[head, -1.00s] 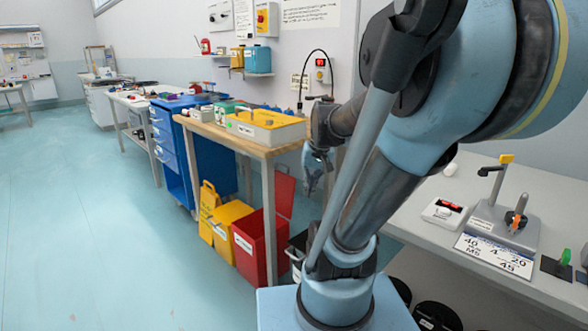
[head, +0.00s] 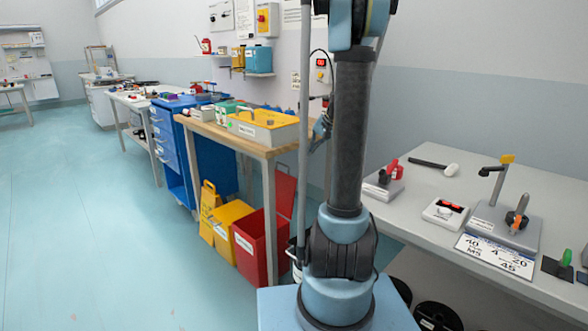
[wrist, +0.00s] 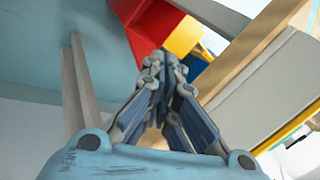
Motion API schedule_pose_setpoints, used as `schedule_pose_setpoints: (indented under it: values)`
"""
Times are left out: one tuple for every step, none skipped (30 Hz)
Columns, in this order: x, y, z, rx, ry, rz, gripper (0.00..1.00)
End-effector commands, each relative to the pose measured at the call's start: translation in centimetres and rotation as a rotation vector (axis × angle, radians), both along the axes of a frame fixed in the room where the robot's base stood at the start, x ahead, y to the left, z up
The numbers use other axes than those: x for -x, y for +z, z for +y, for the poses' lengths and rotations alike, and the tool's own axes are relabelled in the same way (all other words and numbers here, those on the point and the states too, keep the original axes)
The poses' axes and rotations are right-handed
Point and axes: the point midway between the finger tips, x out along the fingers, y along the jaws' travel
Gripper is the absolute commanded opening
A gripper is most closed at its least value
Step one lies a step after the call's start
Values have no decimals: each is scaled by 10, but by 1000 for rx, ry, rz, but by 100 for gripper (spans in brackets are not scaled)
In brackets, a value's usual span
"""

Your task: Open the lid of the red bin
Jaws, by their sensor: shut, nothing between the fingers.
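The red bin (head: 250,245) stands on the floor beside the wooden bench. Its red lid (head: 286,195) stands raised at the back right of the bin, so the bin's top is open. My arm partly hides the right side of the bin and lid. In the wrist view, red surfaces of the bin (wrist: 122,30) show at the top, beyond the fingertips. My gripper (wrist: 166,62) is shut and empty in the wrist view. In the head view it is mostly hidden behind my arm, so its exact distance from the lid cannot be told.
A yellow bin (head: 228,222) and a yellow floor sign (head: 208,208) stand left of the red bin. The wooden bench (head: 262,150) with a yellow-topped box (head: 263,124) is above them. A grey table (head: 430,205) with several devices is at right. The floor at left is clear.

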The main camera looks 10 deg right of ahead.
Motion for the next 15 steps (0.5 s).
schedule_pose_setpoints:
  values:
    - [-16, -5, -8, -17, -15, -4, 0]
    - [-24, -8, -12, -28, -23, -6, 0]
    - [-36, -12, -18, -43, -34, -9, 0]
    - [-43, -15, -22, -53, -43, -12, 0]
    - [-51, -18, -26, -63, -50, -14, 0]
    - [-61, -23, -32, -78, -60, -17, 0]
    - [-69, -26, -36, -86, -68, -20, 0]
    - [-75, -29, -40, -96, -74, -23, 0]
    - [-84, -34, -45, -110, -83, -27, 0]
    - [-90, -38, -49, -120, -90, -29, 0]
    - [-96, -41, -53, -129, -96, -32, 0]
    - [-105, -46, -57, -143, -103, -36, 0]
    - [-111, -50, -61, -152, -109, -39, 0]
    - [-116, -54, -64, -163, -115, -43, 0]
    - [-124, -59, -69, -178, -121, -48, 0]
